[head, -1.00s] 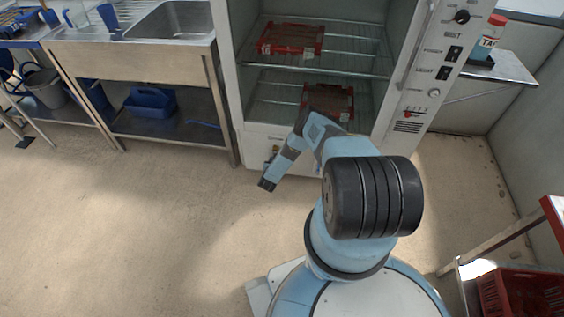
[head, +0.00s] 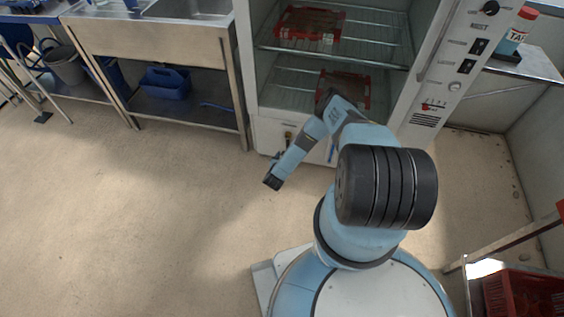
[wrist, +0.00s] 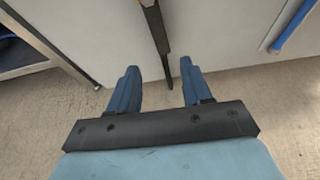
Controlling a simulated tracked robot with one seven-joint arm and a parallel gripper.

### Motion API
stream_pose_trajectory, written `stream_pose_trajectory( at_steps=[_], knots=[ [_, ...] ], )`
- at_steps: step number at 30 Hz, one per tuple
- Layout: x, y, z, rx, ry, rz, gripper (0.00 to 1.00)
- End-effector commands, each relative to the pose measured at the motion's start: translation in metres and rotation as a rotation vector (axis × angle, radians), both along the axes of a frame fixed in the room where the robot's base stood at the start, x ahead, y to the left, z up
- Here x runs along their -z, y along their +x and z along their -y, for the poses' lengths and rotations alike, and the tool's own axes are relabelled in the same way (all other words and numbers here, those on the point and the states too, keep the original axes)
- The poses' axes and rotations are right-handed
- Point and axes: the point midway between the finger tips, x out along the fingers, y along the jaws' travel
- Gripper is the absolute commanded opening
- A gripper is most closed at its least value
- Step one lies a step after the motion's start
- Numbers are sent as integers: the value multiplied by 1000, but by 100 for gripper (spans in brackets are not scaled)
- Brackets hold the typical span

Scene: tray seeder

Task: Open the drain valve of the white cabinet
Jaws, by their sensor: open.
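The white cabinet (head: 265,135) stands open-fronted ahead, with a pale lower panel. A small brass and dark fitting (head: 288,135), which looks like the drain valve, is on that panel. In the wrist view a dark narrow bar (wrist: 154,28) hangs down the panel, its lower end in line with the gap between my fingers; I cannot tell whether it is the valve's lever or outlet. My gripper (head: 272,183) points down in front of the panel. In the wrist view my gripper (wrist: 160,68) is open and empty, its two blue fingers apart. No contact is visible.
A blue bar (wrist: 292,24) is on the panel to the right. A steel sink bench (head: 150,45) with a lower shelf stands left of the cabinet. Red trays (head: 282,20) sit on wire racks inside. A red crate (head: 520,292) is at lower right. The floor at left is clear.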

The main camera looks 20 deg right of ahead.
Motion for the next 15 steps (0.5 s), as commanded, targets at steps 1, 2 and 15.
stream_pose_trajectory(
  at_steps=[1,2,15],
  knots=[
    [-3,-8,-4,0,1,-2,49],
    [-5,-12,-7,0,2,-3,49],
    [-18,-39,-22,1,0,1,49]
  ],
)
